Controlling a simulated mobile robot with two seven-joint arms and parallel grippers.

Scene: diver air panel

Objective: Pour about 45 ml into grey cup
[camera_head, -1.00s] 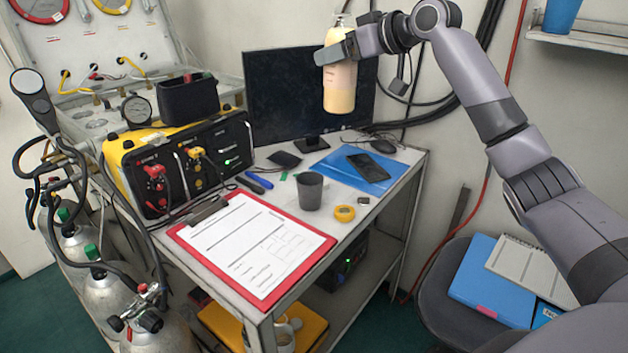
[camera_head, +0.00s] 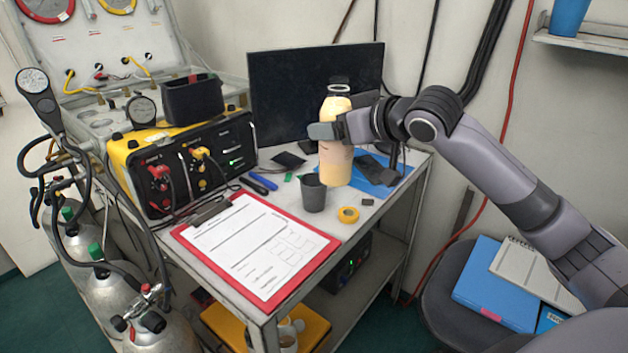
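The grey cup (camera_head: 314,195) stands upright on the table, in front of the monitor. My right gripper (camera_head: 328,131) is shut on a bottle (camera_head: 336,164) filled with a pale orange liquid. The bottle is upright, just behind and to the right of the cup, and its lower part overlaps the cup's rim in the picture. Whether its base touches the table is hard to tell. The inside of the cup is mostly hidden. My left gripper is out of view.
A blue folder (camera_head: 392,181) is behind the bottle. The black monitor (camera_head: 290,90) and the yellow-black panel box (camera_head: 128,150) stand at the back and left.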

